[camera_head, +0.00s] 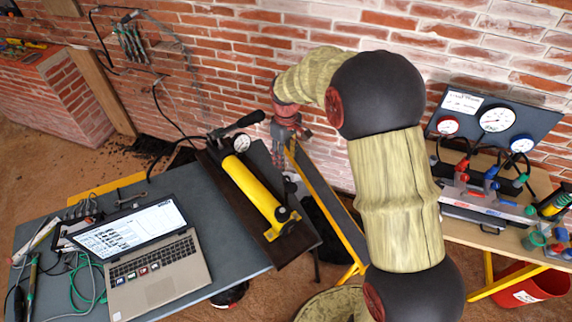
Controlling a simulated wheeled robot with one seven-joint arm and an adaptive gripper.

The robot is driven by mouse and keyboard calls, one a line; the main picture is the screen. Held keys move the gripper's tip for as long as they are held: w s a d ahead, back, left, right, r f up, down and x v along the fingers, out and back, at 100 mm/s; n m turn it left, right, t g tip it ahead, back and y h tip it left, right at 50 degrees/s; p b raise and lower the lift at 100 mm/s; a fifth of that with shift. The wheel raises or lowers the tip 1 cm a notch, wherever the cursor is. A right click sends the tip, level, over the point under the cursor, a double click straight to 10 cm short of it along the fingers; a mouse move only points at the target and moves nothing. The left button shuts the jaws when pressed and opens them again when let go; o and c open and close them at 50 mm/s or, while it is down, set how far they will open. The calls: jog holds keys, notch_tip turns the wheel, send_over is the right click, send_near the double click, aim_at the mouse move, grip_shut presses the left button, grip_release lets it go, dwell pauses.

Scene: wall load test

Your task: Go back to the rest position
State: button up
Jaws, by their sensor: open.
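My arm rises from the bottom right of the head view and bends over to the left at its top. My gripper (284,146) hangs at its end, pointing down, in front of the brick wall. It sits just right of the yellow hand pump (250,190), near the upper end of a slanted yellow-edged board (325,200). Its fingers are small and partly blurred against the background. I see nothing held in it.
A grey table (225,255) at left carries a laptop (150,260), cables and the pump on a dark board. A wooden bench (495,232) at right holds a gauge panel (497,118) and valves. A red bucket (530,288) stands below. The brick wall (240,50) is close behind.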

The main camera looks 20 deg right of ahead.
jog(key=shift+r, duration=0.35)
dwell(0.4)
jog(key=s+r+m+t+b, duration=0.2)
jog(key=s+b, duration=0.4)
jog(key=s, duration=0.9)
jog(key=s+r+m+t+b, duration=0.3)
jog(key=s+b, duration=0.4)
jog(key=s, duration=0.8)
notch_tip(320, 180, up, 2)
jog(key=shift+r+m+t+b, duration=0.25)
jog(key=shift+m+t+b, duration=0.05)
jog(key=shift+m, duration=0.4)
jog(key=shift+a, duration=0.1)
